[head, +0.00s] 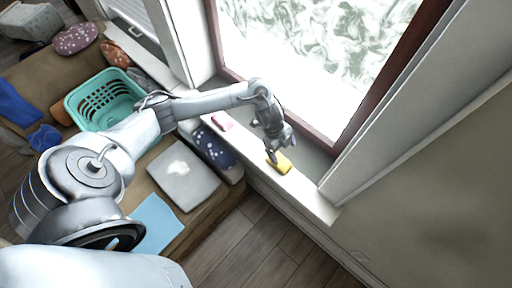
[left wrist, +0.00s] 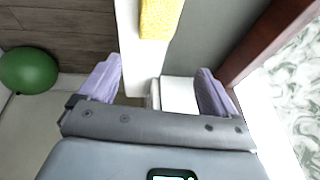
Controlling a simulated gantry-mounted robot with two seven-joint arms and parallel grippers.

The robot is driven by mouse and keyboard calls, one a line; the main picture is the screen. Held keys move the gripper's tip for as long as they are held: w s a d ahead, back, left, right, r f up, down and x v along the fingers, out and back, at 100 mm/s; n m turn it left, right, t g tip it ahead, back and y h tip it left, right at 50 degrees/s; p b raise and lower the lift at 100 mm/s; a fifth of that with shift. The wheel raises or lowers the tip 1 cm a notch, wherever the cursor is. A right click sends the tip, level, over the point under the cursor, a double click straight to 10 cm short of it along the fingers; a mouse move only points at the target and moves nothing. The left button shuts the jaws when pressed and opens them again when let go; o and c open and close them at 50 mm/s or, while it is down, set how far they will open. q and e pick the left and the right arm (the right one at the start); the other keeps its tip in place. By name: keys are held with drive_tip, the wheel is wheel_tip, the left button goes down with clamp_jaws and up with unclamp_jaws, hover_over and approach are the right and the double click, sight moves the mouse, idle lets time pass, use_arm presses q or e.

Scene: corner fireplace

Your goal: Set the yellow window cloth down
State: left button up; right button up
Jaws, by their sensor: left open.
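The yellow window cloth (head: 283,164) lies on the white window sill (head: 318,205) in the head view, close to my left gripper (head: 272,156). In the left wrist view the cloth (left wrist: 160,18) is at the top edge, partly cut off, over the white sill and the grey strip beside it. My left gripper (left wrist: 160,65) has its two purple fingers spread wide, with nothing held between them. The cloth shows beyond the fingertips, apart from them. My right gripper is in neither view.
A brown seat holds a teal basket (head: 82,112), a grey cushion (head: 183,174) and a light blue sheet (head: 156,222).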

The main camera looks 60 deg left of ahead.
use_arm(q)
drive_tip(key=s+d+r+n+t, duration=0.1)
drive_tip(key=s+d+n+t, duration=0.1)
drive_tip(key=d, duration=0.6)
drive_tip(key=s+d+r+n+t, duration=0.1)
drive_tip(key=s+d+n+t, duration=0.15)
drive_tip(key=d, duration=0.45)
drive_tip(key=s+a+r+n+g+y, duration=0.1)
drive_tip(key=s+a+r+n, duration=0.1)
drive_tip(key=s, duration=0.5)
drive_tip(key=s+a+r+n+g+y, duration=0.1)
drive_tip(key=s+a+r+n+y, duration=0.1)
drive_tip(key=s+a+n, duration=0.3)
drive_tip(key=s+n, duration=0.2)
drive_tip(key=s, duration=0.1)
drive_tip(key=shift+s+a+r+g, duration=0.2)
drive_tip(key=shift+a+r+g, duration=0.05)
drive_tip(key=shift+r+g, duration=0.1)
drive_tip(key=shift+n, duration=0.25)
wheel_tip(320, 180, up, 29)
drive_tip(key=p, duration=2.9)
drive_tip(key=shift+f, duration=0.15)
